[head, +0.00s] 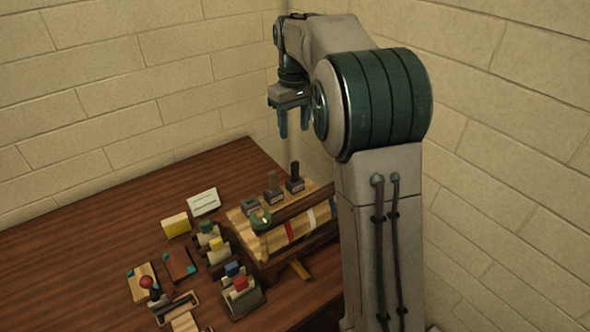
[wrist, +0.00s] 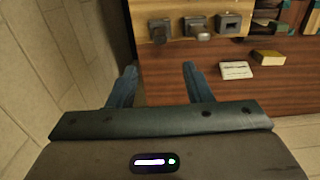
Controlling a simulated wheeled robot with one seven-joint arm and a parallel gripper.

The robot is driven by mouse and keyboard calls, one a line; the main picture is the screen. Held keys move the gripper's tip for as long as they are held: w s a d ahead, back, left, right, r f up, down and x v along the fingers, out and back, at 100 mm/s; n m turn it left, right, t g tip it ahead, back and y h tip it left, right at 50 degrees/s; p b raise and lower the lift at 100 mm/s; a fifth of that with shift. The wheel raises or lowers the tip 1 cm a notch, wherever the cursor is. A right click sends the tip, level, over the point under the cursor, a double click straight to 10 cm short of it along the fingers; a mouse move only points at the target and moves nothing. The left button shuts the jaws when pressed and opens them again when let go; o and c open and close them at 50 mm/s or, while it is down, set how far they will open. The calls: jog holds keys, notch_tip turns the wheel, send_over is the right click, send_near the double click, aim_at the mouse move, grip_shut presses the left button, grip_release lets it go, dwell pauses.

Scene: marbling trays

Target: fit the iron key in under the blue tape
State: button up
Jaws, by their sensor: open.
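My gripper (head: 293,122) is open and empty, high above the far right end of the table; its two blue fingers also show in the wrist view (wrist: 159,85). Three grey blocks stand in a row on a wooden stand (head: 236,215): a low one (head: 250,204), a middle one with a post (head: 273,190) and a right one with a tall dark post (head: 294,182). I cannot tell which is the iron key. The stand's front bar bears a red band (head: 289,231), a white band (head: 311,217) and, near my arm, a bluish band (head: 333,207). Any opening under it is not clear.
A white card (head: 203,202) and a yellow block (head: 176,225) lie left of the stand. Brick walls close the back and right. The table's left part is clear.

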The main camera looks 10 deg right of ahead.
aim_at(295, 162)
notch_tip(295, 162, down, 8)
jog(key=shift+w+f, duration=0.1)
jog(key=shift+f, duration=0.05)
jog(key=shift+s+f+p, duration=0.2)
jog(key=shift+f+p, duration=0.3)
jog(key=shift+f, duration=0.85)
jog(key=shift+s+f+p, duration=0.15)
jog(key=shift+f+p, duration=0.3)
jog(key=shift+f, duration=0.9)
grip_shut()
